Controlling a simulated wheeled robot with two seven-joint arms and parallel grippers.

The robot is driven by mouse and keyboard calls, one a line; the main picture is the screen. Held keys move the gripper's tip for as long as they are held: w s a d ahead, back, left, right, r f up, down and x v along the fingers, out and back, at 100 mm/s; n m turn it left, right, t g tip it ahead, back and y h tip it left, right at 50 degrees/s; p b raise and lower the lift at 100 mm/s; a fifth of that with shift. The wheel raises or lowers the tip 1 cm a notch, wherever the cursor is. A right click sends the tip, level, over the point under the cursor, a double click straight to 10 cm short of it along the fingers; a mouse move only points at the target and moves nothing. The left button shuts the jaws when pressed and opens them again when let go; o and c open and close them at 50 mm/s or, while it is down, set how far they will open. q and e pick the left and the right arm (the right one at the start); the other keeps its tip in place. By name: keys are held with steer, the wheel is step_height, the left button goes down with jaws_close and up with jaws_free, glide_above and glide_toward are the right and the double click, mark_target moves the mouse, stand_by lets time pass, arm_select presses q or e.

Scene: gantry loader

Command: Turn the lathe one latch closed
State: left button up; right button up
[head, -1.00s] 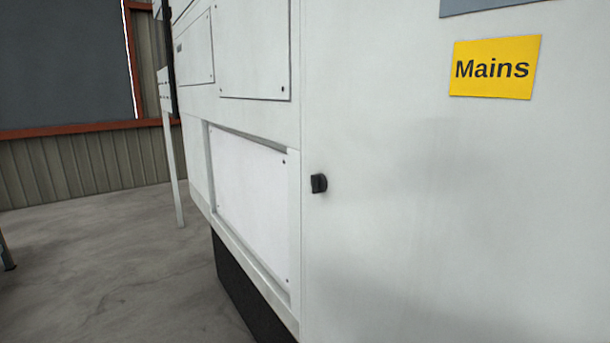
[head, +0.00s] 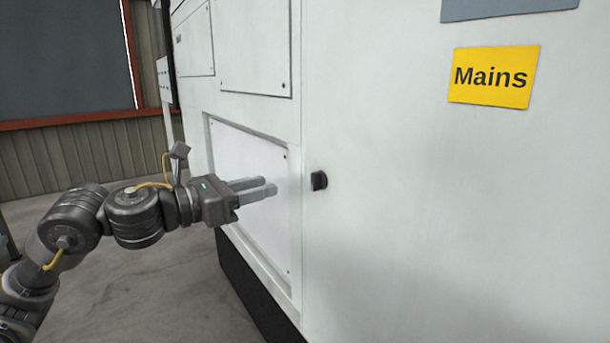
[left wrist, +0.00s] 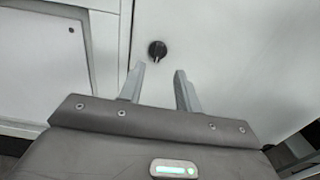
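The latch (head: 319,180) is a small black knob on the white cabinet front, just right of the panel seam in the head view. In the left wrist view the latch (left wrist: 157,50) is a round dark knob with a light mark at its lower edge, beyond the fingertips. My left gripper (head: 270,187) comes in from the left, pointing at the latch and apart from it. In the left wrist view its two fingers (left wrist: 160,70) are spread with nothing between them. My right gripper is not in view.
The white cabinet (head: 400,230) fills the right side, with a yellow "Mains" label (head: 493,77) above and right of the latch. A recessed panel (head: 245,165) lies left of the seam, behind my left gripper. Open concrete floor (head: 150,290) is at lower left.

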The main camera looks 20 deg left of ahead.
mark_target(312, 174)
arm_select(q)
steer(key=p+x, duration=0.3)
steer(key=x, duration=0.6)
steer(key=shift+w+d+r, duration=0.1)
steer(key=shift+w+d, duration=0.1)
steer(key=shift+w, duration=0.1)
steer(key=shift+w+d, duration=0.4)
steer(key=shift+w, duration=0.1)
jaws_close()
